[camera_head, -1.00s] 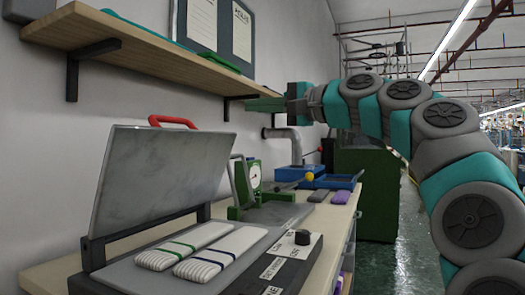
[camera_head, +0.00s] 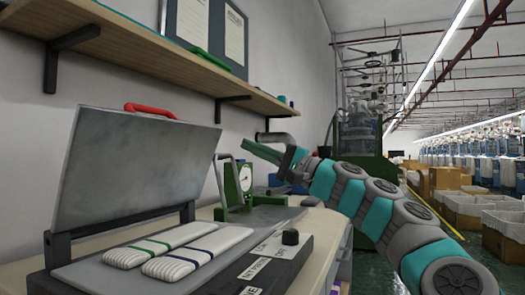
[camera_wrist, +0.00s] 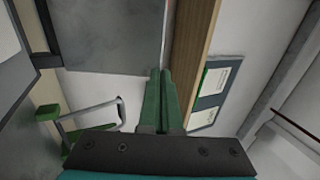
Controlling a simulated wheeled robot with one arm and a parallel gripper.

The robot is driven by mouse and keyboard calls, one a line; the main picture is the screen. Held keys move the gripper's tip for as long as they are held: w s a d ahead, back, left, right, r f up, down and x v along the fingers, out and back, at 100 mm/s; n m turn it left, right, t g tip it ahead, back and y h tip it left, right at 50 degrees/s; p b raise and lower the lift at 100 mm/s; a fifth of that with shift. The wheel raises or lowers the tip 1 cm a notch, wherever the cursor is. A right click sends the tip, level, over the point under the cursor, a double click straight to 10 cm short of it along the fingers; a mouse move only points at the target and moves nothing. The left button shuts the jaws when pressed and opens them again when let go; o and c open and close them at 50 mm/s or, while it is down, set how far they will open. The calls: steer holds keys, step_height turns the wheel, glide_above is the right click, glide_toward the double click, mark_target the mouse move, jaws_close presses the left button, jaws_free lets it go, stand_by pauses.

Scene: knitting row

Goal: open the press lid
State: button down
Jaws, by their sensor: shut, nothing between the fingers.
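The press (camera_head: 190,262) stands on the bench at the lower left of the head view. Its metal lid (camera_head: 135,165) is raised and tilted back, with a red handle (camera_head: 150,110) on its top edge. Two folded white knit pieces, one with a green stripe (camera_head: 152,246) and one with a blue stripe (camera_head: 200,250), lie on the press bed. My gripper (camera_head: 245,145) is shut and empty, to the right of the lid and apart from it. In the wrist view its green fingers (camera_wrist: 160,85) are together, and the lid (camera_wrist: 115,30) shows beyond them.
A wooden shelf (camera_head: 170,75) with brackets runs along the wall above the press. A green gauge stand (camera_head: 238,185) is on the bench behind the press. Boxes and bins (camera_head: 465,205) stand along the aisle at right.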

mark_target(211, 128)
steer(key=p+x, duration=0.1)
steer(key=x, duration=0.6)
steer(key=shift+r, duration=0.15)
steer(key=shift+p+x, duration=0.45)
steer(key=shift+x, duration=0.7)
steer(key=shift+a, duration=0.1)
